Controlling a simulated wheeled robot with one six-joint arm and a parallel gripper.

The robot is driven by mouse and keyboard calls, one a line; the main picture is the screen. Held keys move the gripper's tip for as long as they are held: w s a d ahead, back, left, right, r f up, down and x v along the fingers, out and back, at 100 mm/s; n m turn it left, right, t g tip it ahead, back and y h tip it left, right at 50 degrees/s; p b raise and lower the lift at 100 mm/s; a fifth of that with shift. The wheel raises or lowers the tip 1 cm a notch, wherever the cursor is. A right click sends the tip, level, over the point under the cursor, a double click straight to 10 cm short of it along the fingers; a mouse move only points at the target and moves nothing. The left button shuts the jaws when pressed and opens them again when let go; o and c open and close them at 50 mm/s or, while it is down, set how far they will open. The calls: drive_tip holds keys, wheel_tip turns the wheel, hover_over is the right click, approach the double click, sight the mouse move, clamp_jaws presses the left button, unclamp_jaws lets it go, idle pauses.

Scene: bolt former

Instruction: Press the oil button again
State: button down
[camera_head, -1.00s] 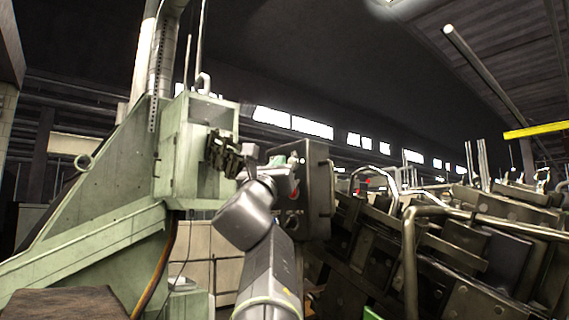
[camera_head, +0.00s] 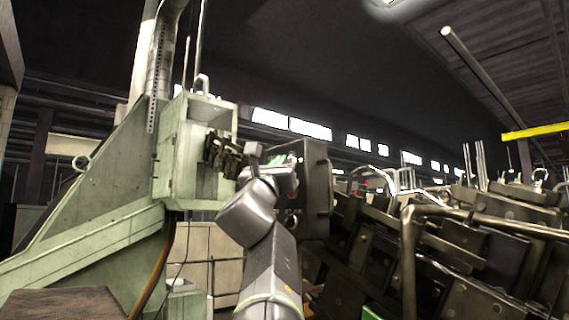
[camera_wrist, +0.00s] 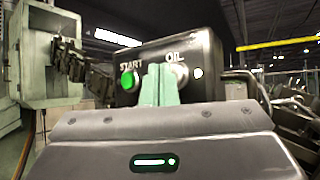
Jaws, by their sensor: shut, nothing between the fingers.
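The dark control box (camera_head: 317,190) stands right of the pale green machine housing in the head view. In the wrist view, the box (camera_wrist: 205,50) fills the upper middle, with a green button (camera_wrist: 130,81) under the label START. A pale, silvery oil button (camera_wrist: 181,74) sits under the label OIL, partly hidden by my fingers. My gripper (camera_wrist: 159,70) is shut and empty, its pale green fingers upright in front of the box face, just left of the oil button. I cannot tell whether the fingertips touch it. In the head view, my wrist hides part of the box front.
The green machine housing (camera_head: 171,150) with a dark clamp-like part (camera_head: 222,155) stands close on the left. Dark machinery with bent metal rails (camera_head: 408,250) crowds the right. A small bright spot (camera_wrist: 198,73) shows right of the oil button.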

drive_tip(key=shift+w+d+b, duration=0.25)
drive_tip(key=shift+d+b, duration=0.05)
drive_tip(key=shift+d, duration=0.05)
idle(0.4)
drive_tip(key=shift+s+a, duration=0.1)
idle(0.3)
drive_tip(key=shift+s+a, duration=0.4)
drive_tip(key=shift+a, duration=0.2)
drive_tip(key=shift+s+a+p, duration=0.5)
drive_tip(key=shift+s+a, duration=0.25)
drive_tip(key=shift+a, duration=0.25)
drive_tip(key=shift+s+a+p, duration=0.45)
drive_tip(key=shift+s+a, duration=0.3)
drive_tip(key=shift+a, duration=0.25)
drive_tip(key=shift+d, duration=0.1)
drive_tip(key=shift+s+a+p, duration=0.3)
drive_tip(key=shift+s+a, duration=0.25)
drive_tip(key=shift+a, duration=0.3)
drive_tip(key=shift+s+a+p, duration=0.25)
drive_tip(key=shift+s+a, duration=0.3)
drive_tip(key=shift+a, duration=0.25)
